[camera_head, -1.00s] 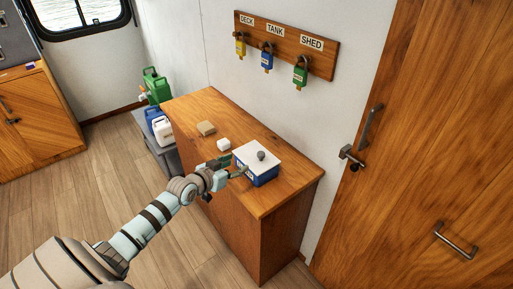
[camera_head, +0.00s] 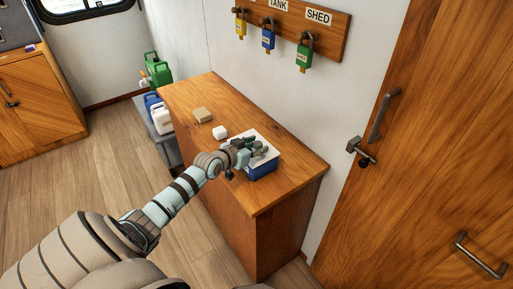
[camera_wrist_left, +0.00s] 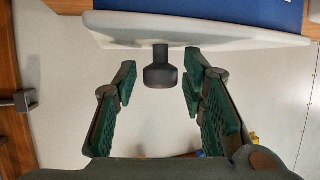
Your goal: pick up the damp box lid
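The white lid (camera_head: 265,137) sits on the blue box (camera_head: 263,172) on the wooden counter, partly hidden by my left gripper. In the left wrist view, the lid (camera_wrist_left: 205,33) appears as a pale slab against the blue box (camera_wrist_left: 225,10), with a dark grey knob (camera_wrist_left: 160,70) standing out from it. My left gripper (camera_head: 261,149) is at the lid. In the left wrist view its green-padded fingers (camera_wrist_left: 159,82) are open, one on each side of the knob, with a gap on both sides. My right gripper is not in view.
A small white block (camera_head: 219,132) and a tan block (camera_head: 203,115) lie on the counter (camera_head: 230,95) behind the box. Padlocks hang from a labelled board (camera_head: 325,25) on the wall. A wooden door (camera_head: 430,130) is at the right. Canisters (camera_head: 160,117) stand at the left.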

